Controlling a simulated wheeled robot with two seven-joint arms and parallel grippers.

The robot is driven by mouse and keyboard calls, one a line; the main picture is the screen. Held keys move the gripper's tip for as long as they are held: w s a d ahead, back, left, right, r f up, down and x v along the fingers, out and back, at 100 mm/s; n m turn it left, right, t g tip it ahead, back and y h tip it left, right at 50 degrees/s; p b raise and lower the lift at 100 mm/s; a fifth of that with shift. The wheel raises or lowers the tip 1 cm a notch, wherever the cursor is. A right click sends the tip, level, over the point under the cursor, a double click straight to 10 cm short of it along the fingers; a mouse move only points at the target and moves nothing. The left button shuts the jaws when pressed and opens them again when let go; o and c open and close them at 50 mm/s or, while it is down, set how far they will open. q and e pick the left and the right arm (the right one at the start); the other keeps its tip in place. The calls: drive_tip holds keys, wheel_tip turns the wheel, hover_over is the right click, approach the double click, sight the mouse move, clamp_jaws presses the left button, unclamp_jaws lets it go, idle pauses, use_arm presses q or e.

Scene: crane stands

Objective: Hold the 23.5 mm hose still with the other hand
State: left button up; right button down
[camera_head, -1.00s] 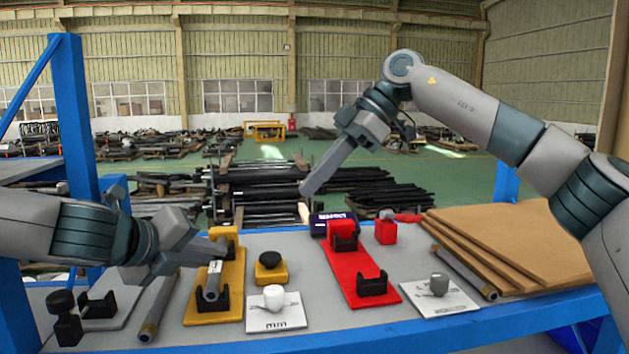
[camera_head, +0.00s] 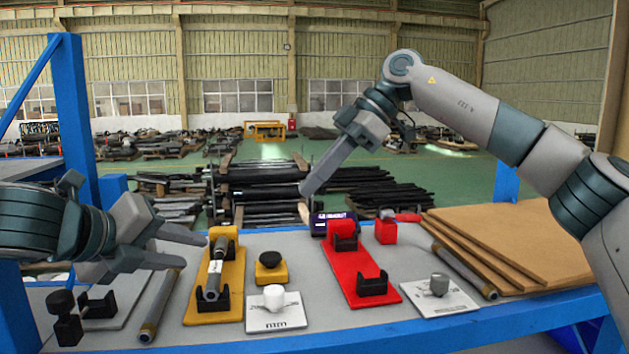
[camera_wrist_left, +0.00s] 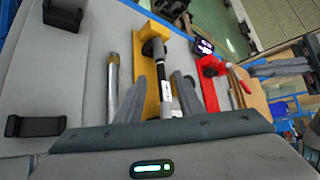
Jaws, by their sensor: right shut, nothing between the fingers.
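A dark hose with a pale label (camera_head: 215,270) lies in the yellow stand (camera_head: 233,300); the left wrist view shows it too (camera_wrist_left: 163,75). Another hose (camera_head: 160,305) lies on the table left of that stand, and a third (camera_head: 464,272) lies beside the brown boards. I cannot read which is the 23.5 mm one. My left gripper (camera_head: 194,252) is open and empty, just left of the yellow stand. In the left wrist view its fingers (camera_wrist_left: 161,100) stand apart, with the stand's hose in line between them. My right gripper (camera_head: 304,190) is shut and empty, raised behind the red stand.
A red stand (camera_head: 352,262) with black cradles stands empty at centre. White plates with knobs (camera_head: 277,318) (camera_head: 438,298), a black-topped yellow block (camera_head: 270,268), a red block (camera_head: 386,230) and a dark display box (camera_head: 320,228) stand nearby. Brown boards (camera_head: 530,240) fill the right.

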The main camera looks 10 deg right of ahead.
use_arm(q)
drive_tip(key=shift+v, duration=2.6)
drive_tip(key=shift+d, duration=0.1)
